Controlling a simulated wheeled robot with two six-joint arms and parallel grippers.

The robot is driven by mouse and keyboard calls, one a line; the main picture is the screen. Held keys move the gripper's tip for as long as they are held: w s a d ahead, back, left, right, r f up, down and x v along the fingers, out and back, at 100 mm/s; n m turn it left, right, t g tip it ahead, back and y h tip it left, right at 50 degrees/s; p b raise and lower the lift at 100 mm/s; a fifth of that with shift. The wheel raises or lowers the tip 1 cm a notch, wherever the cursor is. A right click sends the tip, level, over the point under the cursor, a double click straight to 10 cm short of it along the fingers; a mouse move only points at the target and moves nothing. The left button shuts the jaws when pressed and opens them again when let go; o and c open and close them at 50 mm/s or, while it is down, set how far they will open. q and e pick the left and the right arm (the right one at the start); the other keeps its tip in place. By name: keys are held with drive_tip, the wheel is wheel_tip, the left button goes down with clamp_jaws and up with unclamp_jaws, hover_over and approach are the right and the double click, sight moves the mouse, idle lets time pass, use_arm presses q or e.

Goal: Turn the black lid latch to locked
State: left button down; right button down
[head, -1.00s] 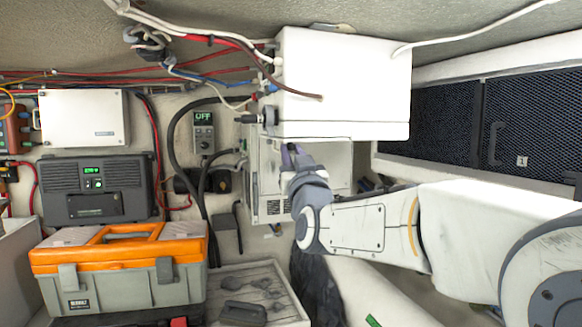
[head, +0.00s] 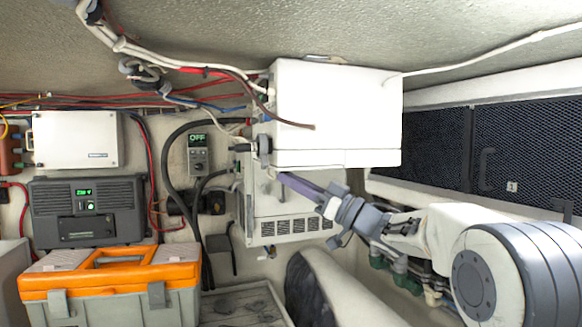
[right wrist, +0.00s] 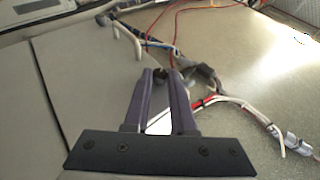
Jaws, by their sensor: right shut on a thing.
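My right gripper (head: 283,176) reaches in from the right, just under the lower left corner of the white box (head: 340,105). In the right wrist view its two purple fingers (right wrist: 160,76) close toward each other with a small dark piece (right wrist: 160,71) between their tips. This appears to be the black lid latch, mostly hidden by the fingers, so its turn position cannot be told. In the head view the latch cannot be made out at the fingertips. My left gripper is in neither current view.
A grey controller (head: 198,152) reads OFF. An orange-lidded toolbox (head: 110,285) stands lower left. A dark mesh panel (head: 530,140) is at right.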

drive_tip(key=shift+w+d+r+n+g+y+p, duration=0.15)
drive_tip(key=shift+n+g+y+p, duration=0.4)
drive_tip(key=shift+n+g+p, duration=1.2)
drive_tip(key=shift+w+n+g+y+p, duration=0.4)
drive_tip(key=shift+g+p, duration=0.9)
drive_tip(key=shift+g, duration=1.2)
drive_tip(key=shift+w+d+r+n+g+y+p, duration=0.1)
drive_tip(key=shift+n+g+y+p, duration=0.55)
drive_tip(key=shift+n+g+p, duration=1.15)
drive_tip(key=shift+m+g, duration=0.35)
drive_tip(key=shift+m, duration=0.2)
drive_tip(key=c, duration=0.7)
unclamp_jaws()
drive_tip(key=shift+c, duration=0.2)
drive_tip(key=shift+f, duration=0.1)
